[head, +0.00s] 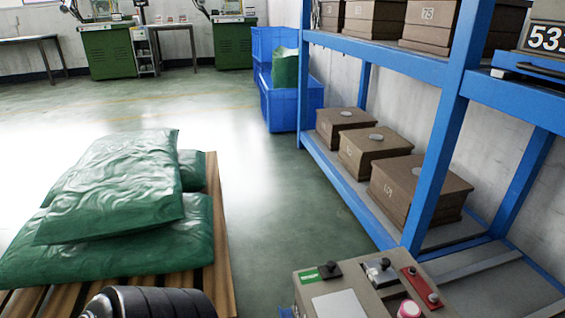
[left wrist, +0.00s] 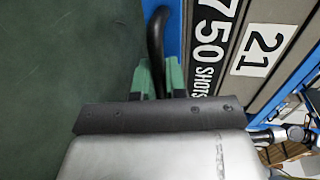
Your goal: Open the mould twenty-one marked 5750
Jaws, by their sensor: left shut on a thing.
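In the left wrist view, the mould (left wrist: 240,95) carries a white plate marked 21 (left wrist: 259,50) and a black plate (left wrist: 207,75) reading "50 SHOTS", with part of a 7 before it; the rest of that number is cut off. A curved black handle (left wrist: 156,38) stands out at the mould's left side. My left gripper (left wrist: 160,75), with green fingers, is shut on this handle. The handle's lower end is hidden between the fingers. My left and right grippers are both out of the head view.
In the head view, a blue rack (head: 452,120) holds several brown mould boxes (head: 372,150). Green sacks (head: 120,190) lie on a wooden pallet (head: 222,265) at left. A control box (head: 340,300) stands at the bottom. Open floor (head: 270,200) lies between pallet and rack.

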